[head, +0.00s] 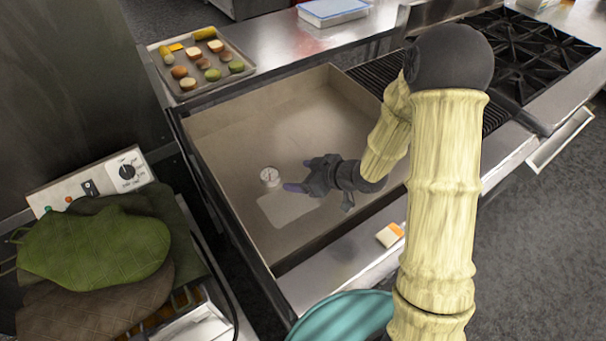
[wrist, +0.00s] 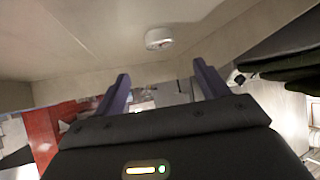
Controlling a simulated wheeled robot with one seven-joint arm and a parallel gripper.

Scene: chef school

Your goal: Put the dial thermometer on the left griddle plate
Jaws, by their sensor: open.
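The dial thermometer (head: 270,176), small and round with a white face, rests on the beige floor of a wide, walled griddle-like plate (head: 240,125). It lies just beyond a paler rectangular patch (head: 290,209) on that floor. My gripper (head: 301,176) is low over the plate, just right of the thermometer, open and empty. In the wrist view the thermometer (wrist: 159,38) shows beyond the two purple fingertips (wrist: 161,72), roughly centred between them and apart from them. I cannot tell whether this plate is the left one of several.
A tray of cut vegetables (head: 203,88) stands behind the plate. Green and brown oven mitts (head: 95,250) lie at left. A burner range (head: 530,50) is at right. An orange-and-white block (head: 389,235) is on the front ledge, near a teal round thing (head: 342,318). The plate's walls surround my gripper.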

